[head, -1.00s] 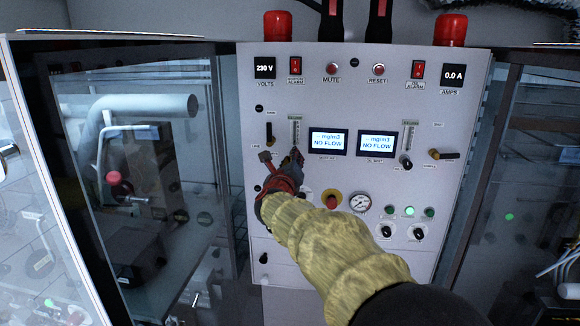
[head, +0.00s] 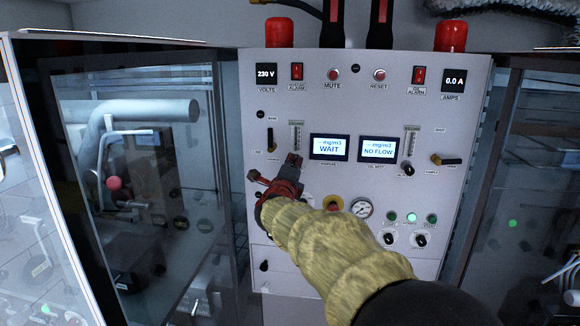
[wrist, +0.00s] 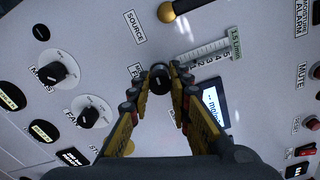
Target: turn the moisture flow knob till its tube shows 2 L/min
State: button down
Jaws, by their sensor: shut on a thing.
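The moisture flow knob (wrist: 159,82) is a small black knob in the wrist view, between the two fingertips of my gripper (wrist: 160,72). My gripper is shut on it.
The oil mist display (head: 378,149) reads NO FLOW, with its own tube (head: 411,139) and black knob (head: 407,169) to the right. A brass-ended lever (head: 270,140) is left of the moisture tube. A pressure gauge (head: 362,208) and a red button sit lower down.

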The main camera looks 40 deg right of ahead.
jog(key=shift+r, duration=0.15)
jog(key=c, duration=1.8)
grip_release()
jog(key=shift+s+d, duration=0.15)
jog(key=shift+o, duration=0.9)
jog(key=v, duration=1.2)
jog(key=shift+a, duration=0.2)
